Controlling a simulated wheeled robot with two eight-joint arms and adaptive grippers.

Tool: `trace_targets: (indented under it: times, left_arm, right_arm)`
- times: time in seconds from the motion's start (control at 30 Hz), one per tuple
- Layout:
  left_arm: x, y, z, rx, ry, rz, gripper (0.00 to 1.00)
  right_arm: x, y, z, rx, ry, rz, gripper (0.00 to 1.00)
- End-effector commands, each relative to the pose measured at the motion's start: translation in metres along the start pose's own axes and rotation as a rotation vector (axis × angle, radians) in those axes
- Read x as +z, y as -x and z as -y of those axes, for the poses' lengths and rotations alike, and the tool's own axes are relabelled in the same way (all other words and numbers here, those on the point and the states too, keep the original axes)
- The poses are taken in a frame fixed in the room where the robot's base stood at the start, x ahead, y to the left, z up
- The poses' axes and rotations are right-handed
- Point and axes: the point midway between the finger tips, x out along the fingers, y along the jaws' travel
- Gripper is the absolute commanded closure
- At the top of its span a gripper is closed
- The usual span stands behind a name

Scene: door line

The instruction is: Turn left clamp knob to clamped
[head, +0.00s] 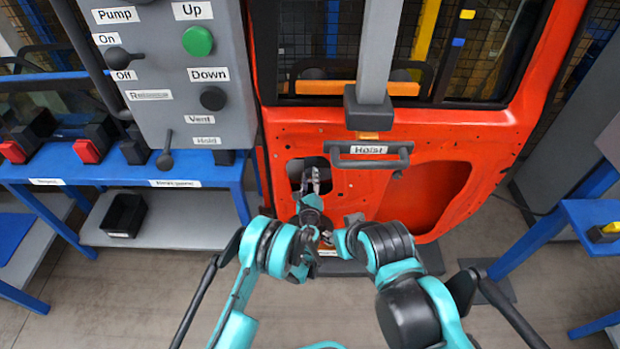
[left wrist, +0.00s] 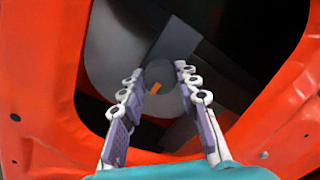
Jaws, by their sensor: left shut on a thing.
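In the left wrist view a round grey knob (left wrist: 160,74) with a short orange mark shows inside a dark opening in the orange door panel (left wrist: 40,110). A wide grey bar lies behind it. My left gripper (left wrist: 160,76) has its fingers on both sides of the knob and is shut on it. In the head view the left gripper (head: 316,178) reaches into the left opening of the door (head: 440,128), and the knob is hidden there. No label for the knob's positions is legible. My right arm comes in from the right; its fingers cannot be made out.
A hoist bar labelled Hoist (head: 368,150) hangs in front of the door on a grey post. A grey control panel (head: 170,70) with Up and Down buttons stands at upper left. Blue benches (head: 215,175) stand at both sides.

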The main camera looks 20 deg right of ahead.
Motion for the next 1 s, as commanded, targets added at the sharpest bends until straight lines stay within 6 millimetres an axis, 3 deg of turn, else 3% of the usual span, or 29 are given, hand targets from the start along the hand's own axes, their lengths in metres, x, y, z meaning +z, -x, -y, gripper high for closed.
trace_targets:
  times: [0.3, 0.33, 0.4, 0.83, 1.0]
  left_arm:
    - [0.0008, -0.0009, 0.0006, 0.000, -0.003, 0.000, 0.98]
    - [0.0008, -0.0009, 0.0006, 0.000, -0.003, 0.000, 0.66]
    - [0.0007, -0.0008, 0.0006, 0.000, -0.003, 0.000, 0.48]
    - [0.0001, -0.0001, 0.0001, 0.000, 0.002, 0.000, 0.48]
    - [0.0000, 0.0000, -0.0001, 0.000, 0.079, 0.000, 0.48]
  right_arm:
    - [-0.0001, 0.0002, 0.0000, 0.000, 0.000, 0.000, 0.62]
    - [-0.0002, 0.0002, 0.0000, 0.000, 0.000, 0.000, 0.62]
    - [-0.0001, 0.0002, 0.0000, 0.000, 0.000, 0.000, 0.62]
    - [0.0000, 0.0000, 0.0000, 0.000, 0.000, 0.000, 0.62]
    - [0.0000, 0.0000, 0.0000, 0.000, 0.000, 0.000, 0.62]
